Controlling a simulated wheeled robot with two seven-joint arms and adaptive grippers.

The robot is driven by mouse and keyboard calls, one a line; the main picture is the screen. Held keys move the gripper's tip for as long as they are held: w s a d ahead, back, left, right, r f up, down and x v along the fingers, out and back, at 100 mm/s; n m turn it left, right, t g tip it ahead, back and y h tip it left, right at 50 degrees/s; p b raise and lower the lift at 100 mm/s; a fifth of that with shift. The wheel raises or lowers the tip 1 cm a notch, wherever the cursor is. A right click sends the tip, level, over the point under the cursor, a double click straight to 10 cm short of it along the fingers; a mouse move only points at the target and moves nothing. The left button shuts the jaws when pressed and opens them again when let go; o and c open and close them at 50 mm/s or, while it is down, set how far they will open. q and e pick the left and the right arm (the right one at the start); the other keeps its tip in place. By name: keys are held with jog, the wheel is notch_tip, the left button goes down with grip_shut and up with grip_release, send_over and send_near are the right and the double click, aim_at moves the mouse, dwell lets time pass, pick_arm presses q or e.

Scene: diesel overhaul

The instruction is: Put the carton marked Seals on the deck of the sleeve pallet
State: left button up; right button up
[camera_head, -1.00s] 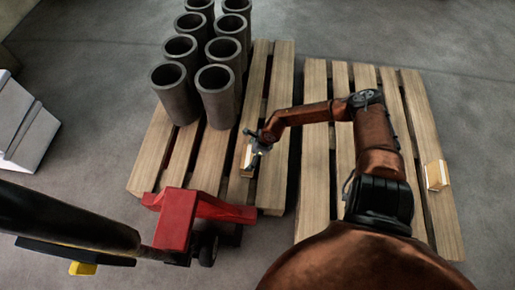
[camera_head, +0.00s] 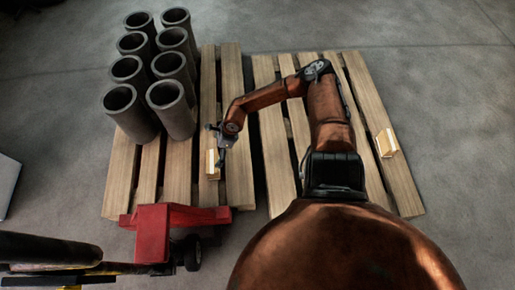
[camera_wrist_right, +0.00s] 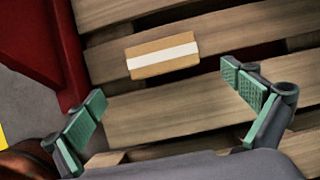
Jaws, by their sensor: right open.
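A small tan carton with a white band (camera_head: 212,165) rests on a deck board of the left pallet (camera_head: 238,100), which bears the grey sleeves (camera_head: 173,108). Its marking cannot be read. My right gripper (camera_head: 220,138) is open just beyond the carton. In the right wrist view the carton (camera_wrist_right: 163,54) lies flat on the boards, and the spread green-padded fingers (camera_wrist_right: 163,90) are empty and apart from it. My left gripper is not in view.
A second tan carton (camera_head: 386,143) stands on the right pallet (camera_head: 385,110), right of my arm. A red pallet truck (camera_head: 155,228) is at the left pallet's near edge. The sleeves stand upright in two rows at its far left.

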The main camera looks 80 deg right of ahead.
jog(key=a+r+m+t+y, duration=0.2)
jog(key=a+m+t, duration=0.1)
jog(key=a+m, duration=0.55)
jog(key=a+r+m+t+y, duration=0.1)
jog(key=a+r+m+t, duration=0.4)
jog(key=a, duration=0.7)
jog(key=s+d+f+m+g+h, duration=0.1)
jog(key=s+f+m+g+h, duration=0.15)
jog(key=s+m, duration=0.45)
jog(key=s+d+f+m+g+h, duration=0.1)
jog(key=s+d+f+m+h, duration=0.25)
jog(key=m, duration=0.55)
jog(key=s+a+f+m+g+y, duration=0.1)
jog(key=s+a+m+g+y, duration=0.1)
jog(key=s+a, duration=0.4)
jog(key=s+a+f+m+g+y, duration=0.1)
jog(key=s+a+m+g, duration=0.3)
jog(key=s, duration=0.8)
jog(key=a+m+y, duration=0.1)
jog(key=a+m, duration=0.1)
jog(key=m, duration=0.1)
jog(key=shift+a+f, duration=0.25)
jog(key=shift+f, duration=0.1)
